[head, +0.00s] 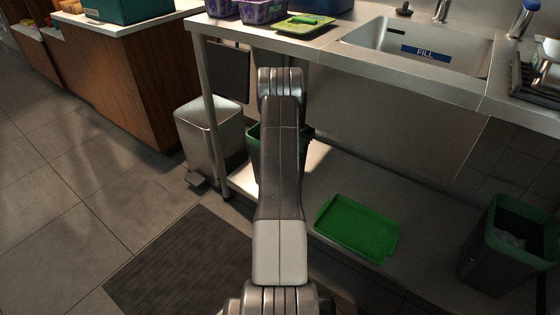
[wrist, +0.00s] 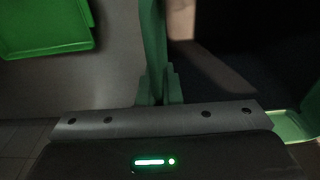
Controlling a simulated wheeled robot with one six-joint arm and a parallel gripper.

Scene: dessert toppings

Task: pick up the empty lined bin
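A dark bin with a green rim (head: 254,138) stands behind my arm at the left of the low shelf, mostly hidden in the head view. In the wrist view its green rim (wrist: 153,38) runs down between the fingers of my gripper (wrist: 159,90). The fingers are close together, one on each side of the rim, and look shut on it. The inside to the right is dark with a lit patch; I see no waste there, and the liner is not clear. A second green-rimmed bin (head: 482,262) at the far right holds something pale and crumpled.
A green tray (head: 358,228) lies on the low shelf (head: 330,175) between the bins; it also shows in the wrist view (wrist: 45,30). A metal pedal bin (head: 210,140) stands left, beside the table leg (head: 208,100). The counter and sink (head: 420,50) overhang the shelf.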

